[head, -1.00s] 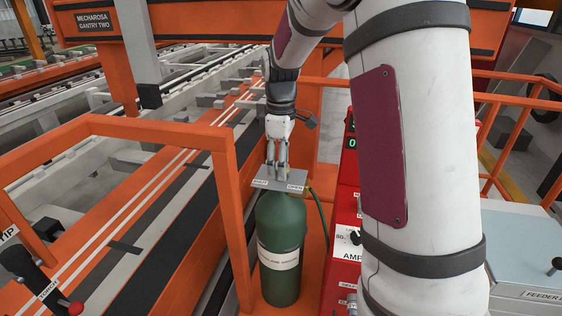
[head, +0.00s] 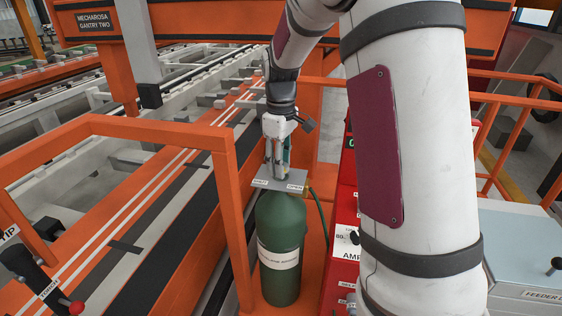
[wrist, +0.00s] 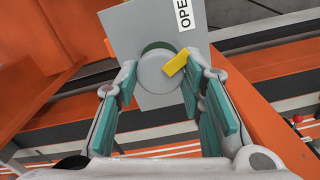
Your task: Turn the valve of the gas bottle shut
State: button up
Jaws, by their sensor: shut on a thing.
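The green gas bottle (head: 280,232) stands upright with a pale label band. A grey plate (head: 268,184) sits at its top; its right label reads OPEN, and its left label is too small to read surely. In the wrist view, the round grey valve knob (wrist: 154,74) carries a yellow pointer (wrist: 176,62), which slants up and right on the side of the OPEN label (wrist: 184,14). My gripper (head: 279,174) points down over the plate. Its teal-padded fingers, also in the wrist view (wrist: 158,78), are shut on the knob from both sides.
An orange rail (head: 160,132) stands left of the bottle. A red cabinet (head: 345,215) is close on the right, partly hidden by my arm. A dark green hose (head: 322,212) runs from the bottle top on the right.

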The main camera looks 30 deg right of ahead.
jog(key=m, duration=1.1)
jog(key=shift+m, duration=1.8)
jog(key=o, duration=1.1)
jog(key=shift+o, duration=0.2)
notch_tip(320, 180, up, 12)
